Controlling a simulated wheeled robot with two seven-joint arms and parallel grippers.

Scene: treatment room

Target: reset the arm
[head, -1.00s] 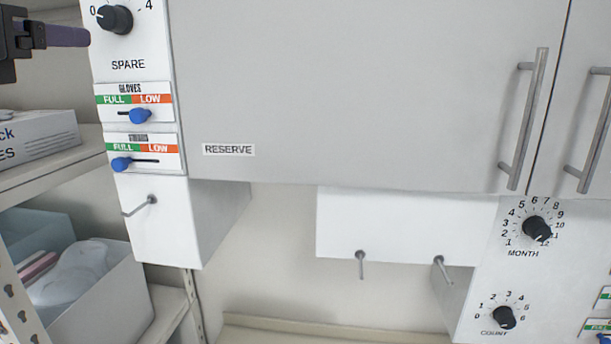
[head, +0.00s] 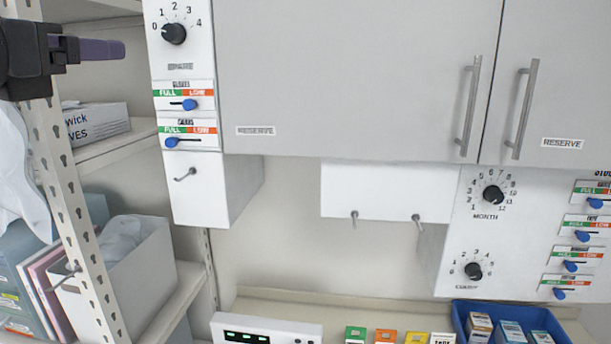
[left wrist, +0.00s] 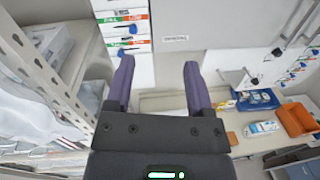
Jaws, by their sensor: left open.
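My left gripper (head: 95,49) shows at the upper left of the head view, in front of the shelf upright and left of the SPARE knob (head: 174,33). In the left wrist view my left gripper (left wrist: 158,75) has its two purple fingers spread apart, with nothing between them. The fingers point toward the wall panel with the sliders (left wrist: 122,28) and the cabinet. My right gripper is in neither view.
A grey cabinet (head: 350,70) with bar handles fills the upper middle. An open shelf with a glove box (head: 98,122) and a white bin (head: 135,275) stands left. Below, a counter (head: 270,302) holds a white device (head: 265,330), small boxes and a blue tray (head: 455,310).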

